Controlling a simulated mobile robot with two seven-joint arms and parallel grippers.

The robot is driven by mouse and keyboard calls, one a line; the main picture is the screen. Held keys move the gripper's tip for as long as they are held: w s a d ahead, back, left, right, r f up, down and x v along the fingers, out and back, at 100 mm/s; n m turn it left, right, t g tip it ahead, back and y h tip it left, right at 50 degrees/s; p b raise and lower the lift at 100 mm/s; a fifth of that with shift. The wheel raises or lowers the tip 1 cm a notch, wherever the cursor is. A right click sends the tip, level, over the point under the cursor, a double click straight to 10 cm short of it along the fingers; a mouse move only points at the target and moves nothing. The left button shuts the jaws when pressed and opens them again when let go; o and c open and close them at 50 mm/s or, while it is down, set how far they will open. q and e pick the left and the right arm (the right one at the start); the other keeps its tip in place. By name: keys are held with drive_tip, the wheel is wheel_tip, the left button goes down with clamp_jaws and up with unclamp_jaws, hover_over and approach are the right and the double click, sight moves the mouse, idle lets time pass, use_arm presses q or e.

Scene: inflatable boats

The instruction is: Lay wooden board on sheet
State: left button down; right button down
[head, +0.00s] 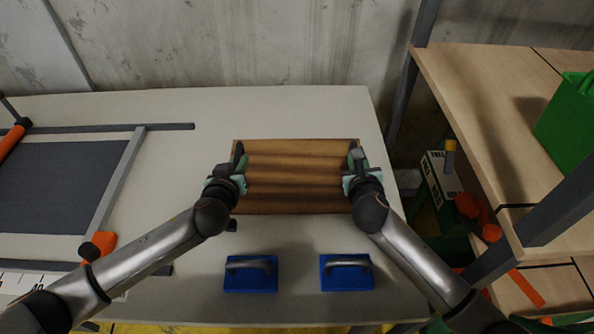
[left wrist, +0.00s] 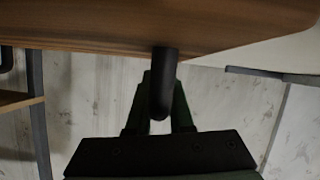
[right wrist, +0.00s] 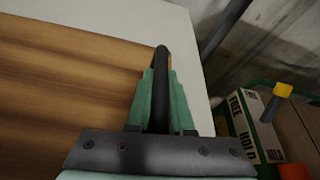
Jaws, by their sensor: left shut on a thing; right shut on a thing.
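The wooden board (head: 298,178) is brown with darker bands and lies between my two grippers over the right part of the pale table. My left gripper (head: 239,168) is shut on its left end. My right gripper (head: 355,170) is shut on its right end. In the left wrist view, the board (left wrist: 130,22) crosses the top, with a dark rounded bar between the fingers. The board also fills the left of the right wrist view (right wrist: 70,90). The dark grey sheet (head: 55,185) lies to the left, apart from the board. The board's exact height above the table is unclear.
Grey bars (head: 118,180) and an orange-ended clamp (head: 100,245) border the sheet. Two blue blocks with handles (head: 250,274) (head: 346,272) stand in front of the board. A wooden shelf (head: 490,110) with a green crate (head: 570,120) stands at right. Pale table lies bare behind the board.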

use_arm(q)
drive_tip(key=shift+r, duration=0.25)
use_arm(e)
drive_tip(key=shift+r, duration=0.2)
idle(0.4)
